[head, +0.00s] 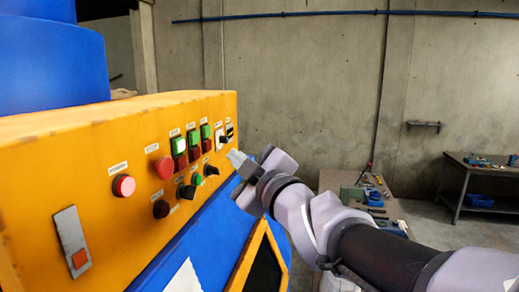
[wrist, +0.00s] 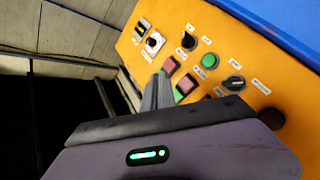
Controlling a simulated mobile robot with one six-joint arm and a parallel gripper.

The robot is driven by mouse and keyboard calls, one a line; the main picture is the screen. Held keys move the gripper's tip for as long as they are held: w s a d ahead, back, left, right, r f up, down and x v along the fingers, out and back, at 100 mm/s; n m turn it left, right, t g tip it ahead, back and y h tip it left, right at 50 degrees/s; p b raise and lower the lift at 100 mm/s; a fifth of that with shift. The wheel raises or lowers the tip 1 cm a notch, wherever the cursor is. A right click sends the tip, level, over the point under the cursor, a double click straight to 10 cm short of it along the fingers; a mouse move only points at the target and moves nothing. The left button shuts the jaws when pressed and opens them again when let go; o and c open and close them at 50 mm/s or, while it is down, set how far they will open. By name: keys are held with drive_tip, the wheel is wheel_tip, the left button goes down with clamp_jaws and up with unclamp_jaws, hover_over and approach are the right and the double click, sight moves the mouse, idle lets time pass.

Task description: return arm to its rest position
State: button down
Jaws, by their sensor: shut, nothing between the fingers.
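My gripper (head: 237,157) is shut and empty in the head view, at the end of my outstretched arm. It points at the yellow control panel (head: 103,230) of the blue and yellow machine. Its tip appears close to the panel's right end, near the knobs and the green and red buttons (head: 179,147); I cannot tell whether it touches. In the wrist view the shut fingers (wrist: 157,92) stand in front of the panel (wrist: 222,28), beside a red button (wrist: 170,66) and a green button (wrist: 180,95).
A lit red button (head: 124,186) and a switch plate (head: 71,240) are on the panel's left part. A workbench (head: 392,208) with tools stands behind my arm. Another table (head: 480,168) with blue items is at the far right. Open floor lies between them.

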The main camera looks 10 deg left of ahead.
idle(0.5)
drive_tip(key=s+d+f+m+g+h+b, duration=0.1)
drive_tip(key=s+d+f+m+h+b, duration=0.35)
drive_tip(key=f, duration=0.75)
drive_tip(key=s+d+f+m+g+h+b, duration=0.15)
drive_tip(key=d+f+m+b, duration=0.35)
drive_tip(key=d+f+b, duration=0.5)
drive_tip(key=s+d+f+m+h+b, duration=0.4)
drive_tip(key=f+b, duration=0.3)
drive_tip(key=f, duration=0.6)
drive_tip(key=s+d+f+m+g+b, duration=0.1)
drive_tip(key=s+f+m+g+b, duration=0.2)
drive_tip(key=f, duration=0.9)
drive_tip(key=s+f+m+g+y+b, duration=0.1)
drive_tip(key=s+f+m+g+b, duration=0.3)
drive_tip(key=s+f+b, duration=0.6)
drive_tip(key=s+f+m, duration=0.1)
drive_tip(key=s+f, duration=0.2)
drive_tip(key=s, duration=0.1)
drive_tip(key=shift+d+f, duration=0.15)
drive_tip(key=shift+d, duration=0.2)
